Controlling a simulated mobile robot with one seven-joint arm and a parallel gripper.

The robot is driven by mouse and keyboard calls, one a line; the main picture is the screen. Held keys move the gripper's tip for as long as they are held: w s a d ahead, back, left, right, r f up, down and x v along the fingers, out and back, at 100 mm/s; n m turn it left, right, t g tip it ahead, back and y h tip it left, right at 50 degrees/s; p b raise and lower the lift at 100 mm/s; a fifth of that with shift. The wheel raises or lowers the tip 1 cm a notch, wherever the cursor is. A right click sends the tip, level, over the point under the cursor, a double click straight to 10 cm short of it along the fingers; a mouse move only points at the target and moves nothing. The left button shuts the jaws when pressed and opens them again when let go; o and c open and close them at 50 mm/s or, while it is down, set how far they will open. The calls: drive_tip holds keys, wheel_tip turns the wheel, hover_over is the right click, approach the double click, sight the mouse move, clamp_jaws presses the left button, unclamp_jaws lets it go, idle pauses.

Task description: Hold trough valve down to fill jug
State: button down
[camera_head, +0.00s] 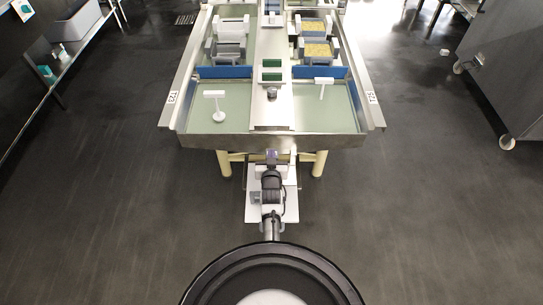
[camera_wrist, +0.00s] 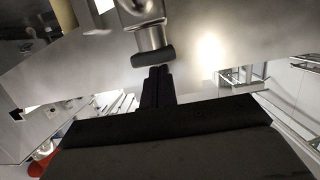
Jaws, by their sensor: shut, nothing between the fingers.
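The steel trough (camera_head: 340,141) stands ahead of me in the head view, with a wide front wall. In the wrist view a metal spout-like fitting with a black lever or cap, which looks like the trough valve (camera_wrist: 153,57), hangs from above against a steel surface. My gripper (camera_wrist: 157,71) is shut and empty, its black fingertips just below the black part; I cannot tell whether they touch it. In the head view my arm reaches to the middle of the trough's front edge, where the fingertips are hard to make out. I cannot make out the jug in either view.
A white platform (camera_head: 251,212) lies low in front of the trough, partly under my arm. Cream legs (camera_head: 319,163) hold the trough up.

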wheel_tip(320, 180, down, 2)
drive_tip(key=shift+f+b, duration=0.15)
drive_tip(key=shift+b, duration=1.05)
drive_tip(key=shift+r+p, duration=0.4)
drive_tip(key=shift+r, duration=0.05)
wheel_tip(320, 180, up, 3)
drive_tip(key=shift+w+r+p, duration=0.1)
drive_tip(key=shift+p, duration=0.85)
drive_tip(key=b+v, duration=0.1)
drive_tip(key=v, duration=0.9)
drive_tip(key=shift+r, duration=0.15)
